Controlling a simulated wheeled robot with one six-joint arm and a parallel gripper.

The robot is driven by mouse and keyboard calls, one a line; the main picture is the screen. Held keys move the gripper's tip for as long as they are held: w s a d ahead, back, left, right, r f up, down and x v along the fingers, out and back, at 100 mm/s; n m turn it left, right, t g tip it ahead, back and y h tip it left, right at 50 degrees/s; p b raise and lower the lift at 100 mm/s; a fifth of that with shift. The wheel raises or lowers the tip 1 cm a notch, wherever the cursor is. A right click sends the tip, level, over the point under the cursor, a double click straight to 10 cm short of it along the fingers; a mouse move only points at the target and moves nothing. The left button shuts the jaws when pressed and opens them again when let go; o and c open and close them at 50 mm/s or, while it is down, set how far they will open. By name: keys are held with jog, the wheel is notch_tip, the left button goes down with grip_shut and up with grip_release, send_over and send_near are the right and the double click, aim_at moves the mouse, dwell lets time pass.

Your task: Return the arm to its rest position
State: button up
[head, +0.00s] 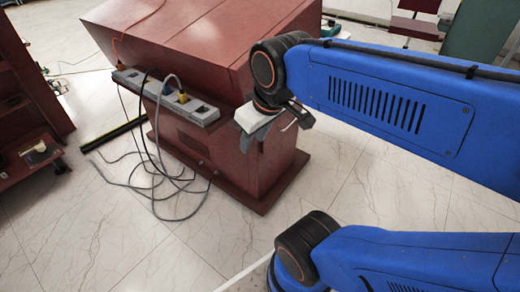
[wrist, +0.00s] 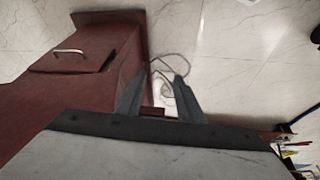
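My blue arm (head: 385,100) reaches in from the right in the head view, its dark wrist joint in front of the red cabinet (head: 215,50). My gripper (head: 276,132) hangs below that joint, over the cabinet's right side in the picture. In the wrist view the two grey fingers of my gripper (wrist: 157,88) stand apart with nothing between them. Cables and the floor show through the gap. A red body with a metal handle (wrist: 68,52) is to the left in the wrist view.
A grey power strip (head: 165,97) with plugs runs along the cabinet's front. Loose cables (head: 165,180) hang to the pale tiled floor (head: 110,240). Red shelving (head: 25,105) stands at the left. A red chair (head: 415,25) is at the back right.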

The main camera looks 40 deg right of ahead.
jog(key=shift+s+d+f+m, duration=0.1)
jog(key=shift+s+f+m, duration=0.9)
jog(key=shift+s+f, duration=0.25)
jog(key=shift+w, duration=0.1)
dwell(0.3)
